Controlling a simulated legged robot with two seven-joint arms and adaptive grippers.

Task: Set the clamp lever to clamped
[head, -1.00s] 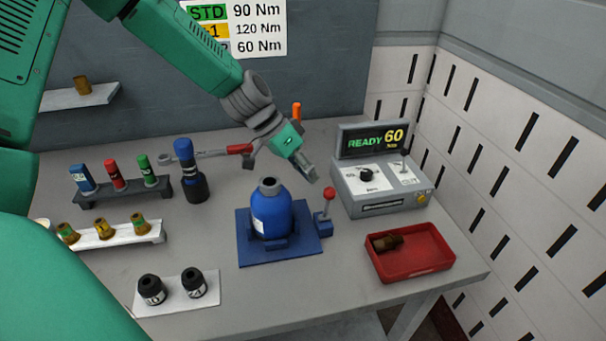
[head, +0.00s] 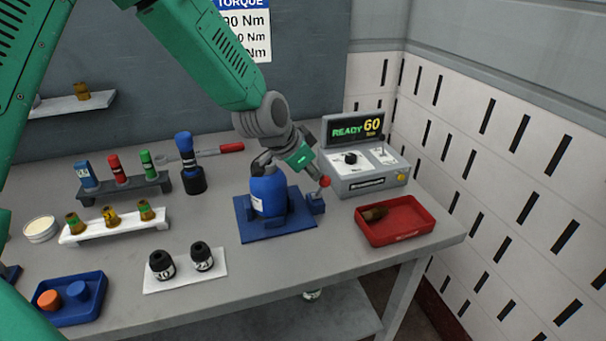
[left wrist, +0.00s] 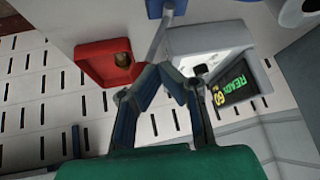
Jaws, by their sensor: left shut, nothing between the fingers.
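The clamp lever has a red ball knob (head: 325,181) on a short rod above a small blue block (head: 316,205), right of the blue cylinder (head: 268,196) in its blue base. In the head view the lever leans slightly right. My left gripper (head: 314,172) is shut and empty, pointing down right beside the knob; I cannot tell whether they touch. My right gripper is not in view.
A grey controller (head: 365,170) showing READY 60 stands behind and right of the lever. A red tray (head: 405,236) with a brown part lies to the right. Racks, black sockets (head: 162,265) and a blue tray (head: 97,313) occupy the left. Bare table shows in front of the cylinder base.

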